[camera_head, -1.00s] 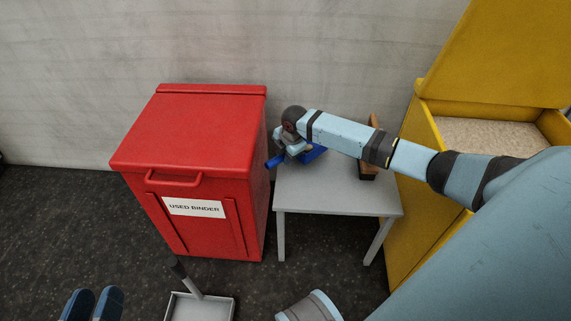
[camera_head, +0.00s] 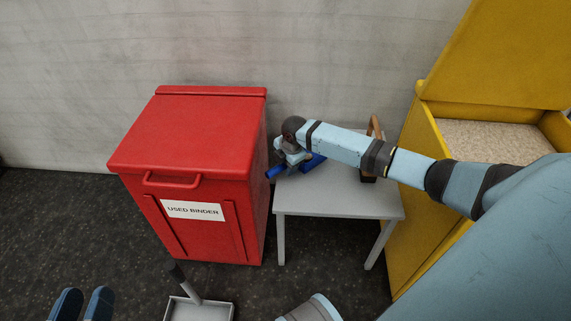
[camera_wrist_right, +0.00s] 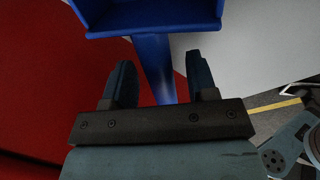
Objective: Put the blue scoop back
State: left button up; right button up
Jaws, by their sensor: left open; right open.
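The blue scoop (camera_head: 312,163) lies on the left part of the small grey table (camera_head: 330,200), its handle pointing left towards the red bin. In the right wrist view the scoop's pan (camera_wrist_right: 150,16) is at the top and its handle (camera_wrist_right: 155,70) runs down between my right gripper's fingers. My right gripper (camera_wrist_right: 161,80) is open around the handle, with gaps on both sides. In the head view my right wrist partly hides the scoop. My left gripper (camera_head: 83,304) is open and empty at the bottom left, fingers apart.
A closed red bin (camera_head: 190,155) labelled "USED BINDER" stands left of the table. An open yellow bin (camera_head: 440,165) with pale granular contents stands right. A wooden-handled brush (camera_head: 372,150) is on the table behind my right arm. A long-handled dustpan (camera_head: 200,310) stands on the floor in front.

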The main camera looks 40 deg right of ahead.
jog(key=p+v, duration=0.2)
jog(key=v, duration=0.3)
jog(key=shift+r, duration=0.15)
pick_arm(q)
jog(key=shift+n+t, duration=0.8)
jog(key=r+p, duration=0.2)
jog(key=r, duration=0.1)
jog(key=r+p, duration=0.1)
jog(key=r, duration=0.1)
jog(key=shift+s+d, duration=0.1)
jog(key=shift+s, duration=0.3)
pick_arm(e)
jog(key=v, duration=0.6)
jog(key=shift+r, duration=0.35)
